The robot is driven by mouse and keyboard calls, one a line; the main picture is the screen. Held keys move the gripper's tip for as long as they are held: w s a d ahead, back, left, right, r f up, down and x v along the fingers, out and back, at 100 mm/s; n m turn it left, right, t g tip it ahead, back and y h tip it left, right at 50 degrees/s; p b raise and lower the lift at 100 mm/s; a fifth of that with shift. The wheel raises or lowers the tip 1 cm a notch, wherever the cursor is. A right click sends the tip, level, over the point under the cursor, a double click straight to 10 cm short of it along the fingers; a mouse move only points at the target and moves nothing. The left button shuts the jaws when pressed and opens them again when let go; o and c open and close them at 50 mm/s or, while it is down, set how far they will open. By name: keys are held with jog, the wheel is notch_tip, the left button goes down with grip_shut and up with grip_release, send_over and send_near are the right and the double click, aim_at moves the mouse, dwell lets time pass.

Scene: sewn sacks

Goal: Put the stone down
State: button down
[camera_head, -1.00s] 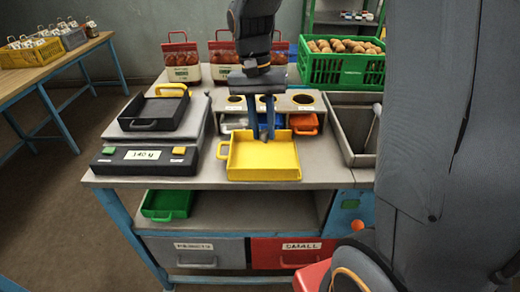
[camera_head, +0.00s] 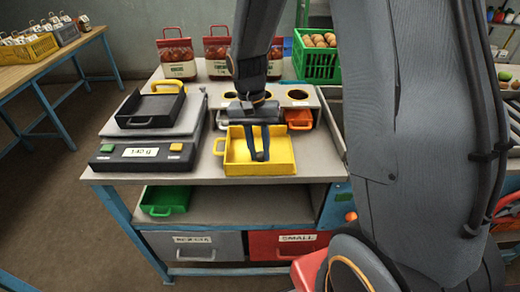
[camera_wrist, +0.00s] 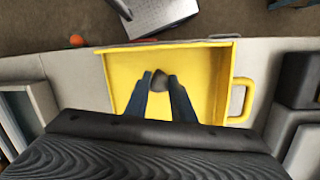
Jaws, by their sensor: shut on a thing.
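A grey stone (camera_wrist: 160,79) shows in the wrist view between the fingertips of my gripper (camera_wrist: 160,80). The fingers are shut on it. I cannot tell whether the stone touches the tray floor.
A scale (camera_head: 138,154) with a black tray (camera_head: 150,108) stands to the left. A bench part with round holes (camera_head: 298,95) is just behind the yellow tray. Red-labelled bags (camera_head: 178,58) and a green crate (camera_head: 318,64) stand at the back. Bare bench (camera_head: 318,158) lies right of the tray.

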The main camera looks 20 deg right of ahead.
jog(key=shift+f, duration=0.1)
jog(key=c, duration=1.5)
grip_release()
jog(key=r+b, duration=0.1)
jog(key=r, duration=0.3)
jog(key=w+r, duration=0.1)
jog(key=r, duration=0.3)
jog(key=r+b, duration=0.1)
jog(key=r, duration=0.3)
jog(key=shift+w+a+r+b, duration=0.1)
jog(key=shift+w+a+b, duration=0.25)
jog(key=shift+w+a, duration=0.05)
